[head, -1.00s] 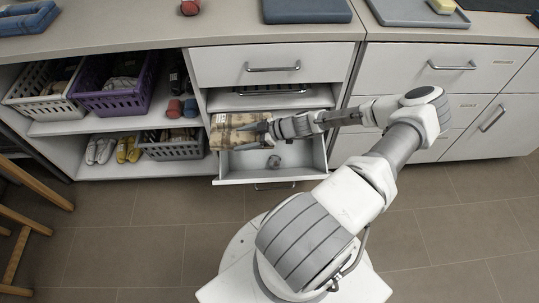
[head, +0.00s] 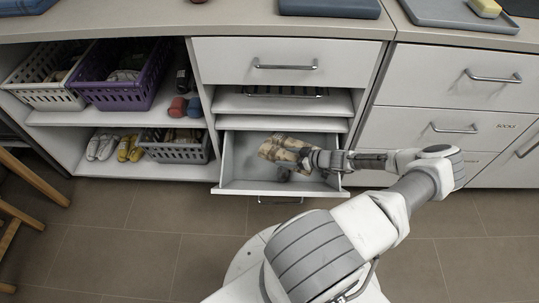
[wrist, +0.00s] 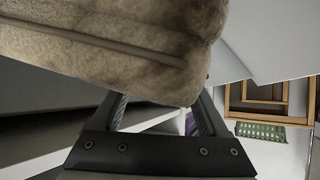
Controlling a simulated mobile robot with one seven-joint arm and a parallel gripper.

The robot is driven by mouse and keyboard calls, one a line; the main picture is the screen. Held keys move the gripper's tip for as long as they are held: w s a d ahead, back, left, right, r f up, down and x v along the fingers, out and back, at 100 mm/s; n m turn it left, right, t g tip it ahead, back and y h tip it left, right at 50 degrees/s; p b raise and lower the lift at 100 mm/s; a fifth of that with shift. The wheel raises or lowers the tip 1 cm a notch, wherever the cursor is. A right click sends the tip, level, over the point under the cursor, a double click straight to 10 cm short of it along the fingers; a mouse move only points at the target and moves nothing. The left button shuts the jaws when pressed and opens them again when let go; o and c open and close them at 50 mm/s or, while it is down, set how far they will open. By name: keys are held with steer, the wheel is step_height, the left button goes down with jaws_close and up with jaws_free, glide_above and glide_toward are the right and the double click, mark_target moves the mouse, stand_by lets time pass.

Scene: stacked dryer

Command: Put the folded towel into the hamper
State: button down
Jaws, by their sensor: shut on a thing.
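The folded towel (head: 277,149), beige and brown patterned, is at the open drawer (head: 232,186) in the head view. My gripper (head: 300,156) comes in from the right and is shut on the towel's right end. In the wrist view the towel (wrist: 120,45) is large and fuzzy across the top left, between and beyond my fingers (wrist: 160,112), hiding the fingertips. I cannot tell from the head view how far the towel is above the drawer floor. No container is clearly recognisable as the hamper.
A small dark item (head: 282,173) lies in the drawer. Left shelves hold a white basket (head: 38,93), a purple basket (head: 120,97), a grey basket (head: 178,155) and shoes. A closed drawer (head: 285,50) is above. The countertop (head: 240,23) holds trays. The wrist view shows wooden compartments (wrist: 270,95).

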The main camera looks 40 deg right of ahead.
mark_target(271, 154)
steer(key=x, duration=0.2)
steer(key=b+x, duration=0.1)
steer(key=x, duration=0.2)
steer(key=b+x, duration=0.1)
steer(key=x, duration=0.2)
steer(key=shift+w+r, duration=0.15)
steer(key=shift+r, duration=0.15)
steer(key=b+x, duration=0.2)
steer(key=x, duration=0.3)
steer(key=shift+f, duration=0.15)
